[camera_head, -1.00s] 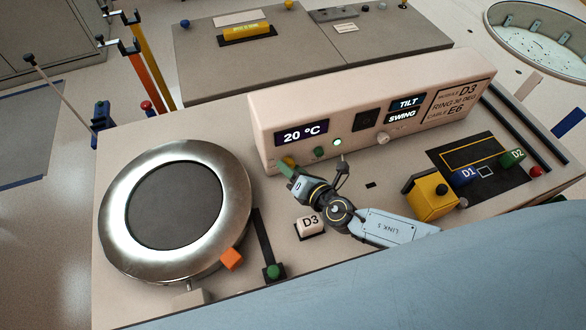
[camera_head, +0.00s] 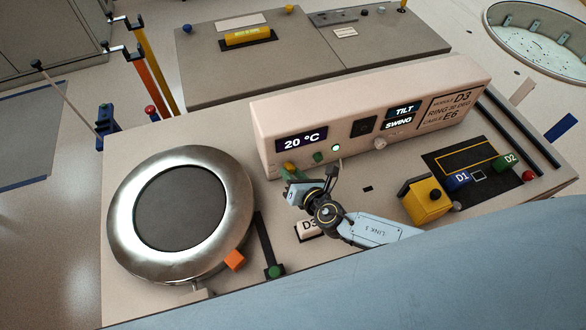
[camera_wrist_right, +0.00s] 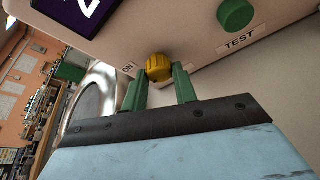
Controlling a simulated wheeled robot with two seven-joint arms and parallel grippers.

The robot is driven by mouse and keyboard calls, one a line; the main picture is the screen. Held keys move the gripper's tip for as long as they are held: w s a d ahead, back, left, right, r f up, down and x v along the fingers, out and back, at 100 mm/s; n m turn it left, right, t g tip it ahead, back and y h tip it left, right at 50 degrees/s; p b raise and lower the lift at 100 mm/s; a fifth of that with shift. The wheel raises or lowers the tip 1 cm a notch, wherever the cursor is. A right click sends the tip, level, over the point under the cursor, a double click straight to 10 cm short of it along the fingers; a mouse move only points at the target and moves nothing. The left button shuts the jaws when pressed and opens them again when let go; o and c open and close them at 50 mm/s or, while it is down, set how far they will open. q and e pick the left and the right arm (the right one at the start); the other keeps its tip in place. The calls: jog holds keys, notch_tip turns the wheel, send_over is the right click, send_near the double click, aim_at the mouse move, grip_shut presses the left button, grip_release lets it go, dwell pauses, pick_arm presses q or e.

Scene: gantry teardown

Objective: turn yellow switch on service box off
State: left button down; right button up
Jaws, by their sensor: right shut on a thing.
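The service box (camera_head: 310,108) is the long pale panel with a "20 °C" display. Its yellow switch (camera_wrist_right: 158,67) is a ribbed round knob low on the front face, beside an "ON" label (camera_wrist_right: 128,69). In the head view the switch (camera_head: 289,165) is small and partly covered by my gripper. My right gripper (camera_wrist_right: 160,84) has its two green fingers on either side of the switch and is shut on it. In the head view it (camera_head: 289,172) reaches the box's lower left front. Which setting the knob points to is unclear. My left gripper is not in view.
A green TEST button (camera_wrist_right: 237,16) sits close to the switch. A large round metal ring (camera_head: 235,200) stands to the left. A white D3 block (camera_head: 307,228) lies beneath my right arm, and a yellow box (camera_head: 427,202) is right.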

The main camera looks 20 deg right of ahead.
jog(key=n+h+p, duration=0.1)
jog(key=n+p, duration=0.1)
jog(key=shift+a+r+n+h+p, duration=0.15)
jog(key=shift+n+h+p, duration=0.15)
jog(key=shift+h, duration=0.1)
jog(key=shift+n+h+p, duration=0.65)
jog(key=shift+n+h, duration=0.25)
jog(key=shift+n, duration=0.3)
jog(key=shift+a+n+h, duration=0.1)
jog(key=shift+n+h, duration=0.8)
jog(key=shift+n, duration=0.3)
jog(key=shift+f+n+t+h+b, duration=0.2)
jog(key=shift+n+t+h+b, duration=0.15)
jog(key=shift+n+h, duration=0.6)
jog(key=shift+n, duration=0.45)
jog(key=o, duration=1)
jog(key=p+v, duration=0.2)
jog(key=v, duration=1.1)
jog(key=shift+s+p, duration=0.25)
jog(key=shift+p, duration=0.15)
